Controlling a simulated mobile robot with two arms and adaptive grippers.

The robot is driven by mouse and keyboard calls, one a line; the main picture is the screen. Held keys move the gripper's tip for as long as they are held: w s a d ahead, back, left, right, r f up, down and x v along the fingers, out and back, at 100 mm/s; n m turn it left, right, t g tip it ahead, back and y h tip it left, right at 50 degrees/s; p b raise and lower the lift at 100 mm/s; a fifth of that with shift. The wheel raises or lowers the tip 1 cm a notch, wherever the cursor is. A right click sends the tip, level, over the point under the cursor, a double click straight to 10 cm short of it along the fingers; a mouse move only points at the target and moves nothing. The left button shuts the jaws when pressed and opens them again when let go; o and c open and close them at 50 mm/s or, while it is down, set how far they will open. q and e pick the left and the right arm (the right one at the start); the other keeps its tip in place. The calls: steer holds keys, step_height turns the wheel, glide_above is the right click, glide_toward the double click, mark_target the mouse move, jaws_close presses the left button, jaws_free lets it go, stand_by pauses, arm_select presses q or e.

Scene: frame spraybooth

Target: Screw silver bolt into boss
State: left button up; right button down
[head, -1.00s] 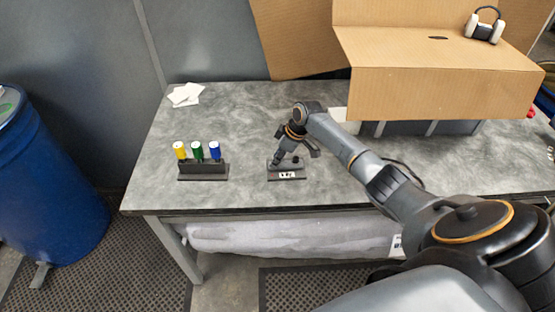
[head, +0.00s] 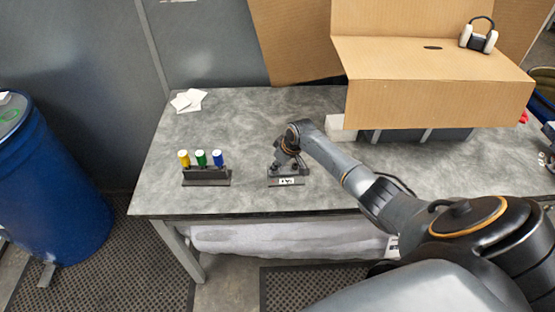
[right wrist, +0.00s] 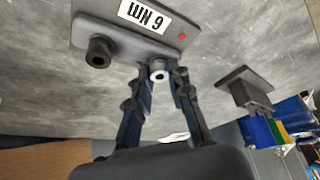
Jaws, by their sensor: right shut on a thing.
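A dark block with a white "6 NM" label and a red dot (right wrist: 120,35) shows at the top of the right wrist view. It also sits near the front of the table in the head view (head: 286,182). My right gripper (right wrist: 160,79) is shut on the silver bolt (right wrist: 158,67), with its fingertips on either side of the bolt head. The bolt is at the block's edge in that view; how deep it sits is hidden. A dark round post (right wrist: 99,52) stands on the block beside it. My right gripper (head: 288,163) points down over the block in the head view. My left gripper is not seen.
A rack (head: 206,178) with yellow, green and blue-bodied pieces stands left of the block. White papers (head: 188,101) lie at the back left. A cardboard box (head: 430,90) and a grey bin fill the back right. The table (head: 245,120) is clear behind the block.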

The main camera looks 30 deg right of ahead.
stand_by(0.4)
steer(key=shift+m+h, duration=0.3)
steer(key=shift+m, duration=0.3)
steer(key=shift+a+m+h, duration=0.15)
steer(key=shift+m+h, duration=0.25)
steer(key=shift+m, duration=0.6)
steer(key=shift+m+h, duration=0.3)
steer(key=shift+m, duration=0.6)
steer(key=shift+m+h, duration=0.3)
steer(key=shift+m, duration=0.4)
steer(key=m+h, duration=0.1)
steer(key=m, duration=0.2)
